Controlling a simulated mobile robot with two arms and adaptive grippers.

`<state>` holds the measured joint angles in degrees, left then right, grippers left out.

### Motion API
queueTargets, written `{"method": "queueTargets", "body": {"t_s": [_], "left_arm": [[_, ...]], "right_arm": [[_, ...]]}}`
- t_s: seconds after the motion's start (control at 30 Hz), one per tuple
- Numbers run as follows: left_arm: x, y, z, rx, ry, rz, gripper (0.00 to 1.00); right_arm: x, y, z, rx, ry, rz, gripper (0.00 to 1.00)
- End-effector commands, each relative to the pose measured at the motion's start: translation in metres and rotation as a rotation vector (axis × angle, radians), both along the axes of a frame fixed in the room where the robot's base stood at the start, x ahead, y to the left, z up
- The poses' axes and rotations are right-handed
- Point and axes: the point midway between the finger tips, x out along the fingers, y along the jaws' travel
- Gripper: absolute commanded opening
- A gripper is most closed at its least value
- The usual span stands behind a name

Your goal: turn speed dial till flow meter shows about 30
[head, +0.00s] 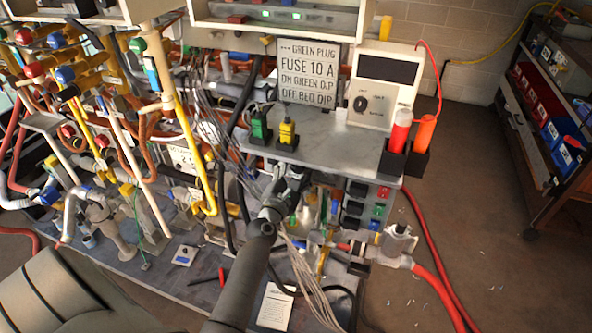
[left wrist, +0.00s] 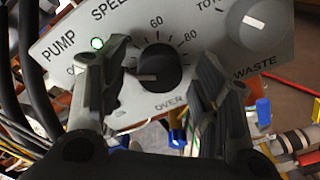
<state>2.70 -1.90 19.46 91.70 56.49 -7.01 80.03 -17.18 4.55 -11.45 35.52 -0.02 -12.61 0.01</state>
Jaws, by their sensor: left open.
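The speed dial (left wrist: 158,68) is a round black knob with a white pointer line on a grey panel lettered PUMP and SPEED. Its pointer faces left in the left wrist view. The marks 60, 80 and OVER show around it; other marks are covered. My left gripper (left wrist: 165,92) is open, one finger on each side of the dial. I cannot tell whether either finger touches it. In the head view my left gripper (head: 287,184) is below the front of the grey shelf, and the dial cannot be made out. No readable flow meter value shows. My right gripper is out of view.
A silver knob (left wrist: 257,22) lettered WASTE sits right of the dial, and a green light (left wrist: 97,43) sits left. The grey shelf (head: 335,150) carries a sign (head: 308,75) and a white box with a dark screen (head: 386,69). Dense pipes crowd the left.

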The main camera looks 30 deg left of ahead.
Motion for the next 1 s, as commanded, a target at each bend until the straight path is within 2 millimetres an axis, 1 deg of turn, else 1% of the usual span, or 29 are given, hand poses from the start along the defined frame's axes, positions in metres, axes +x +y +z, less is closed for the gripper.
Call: {"method": "queueTargets", "body": {"t_s": [0.3, 0.33, 0.67, 0.7, 1.0], "left_arm": [[0.0030, 0.0007, 0.0000, 0.001, 0.000, 0.000, 0.58], [0.0030, 0.0008, -0.0001, 0.001, 0.000, 0.000, 0.57], [0.0029, 0.0005, -0.0001, 0.000, 0.000, 0.000, 0.14], [0.0029, 0.0005, -0.0001, 0.000, 0.000, 0.000, 0.12], [0.0028, 0.0002, 0.0000, 0.047, 0.012, -0.001, 0.12]], "right_arm": [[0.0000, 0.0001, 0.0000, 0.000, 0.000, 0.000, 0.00], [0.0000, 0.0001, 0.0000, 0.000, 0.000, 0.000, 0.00], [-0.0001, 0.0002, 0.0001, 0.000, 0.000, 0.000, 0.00], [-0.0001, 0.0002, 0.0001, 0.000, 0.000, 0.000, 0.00], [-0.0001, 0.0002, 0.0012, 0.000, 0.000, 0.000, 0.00]]}}
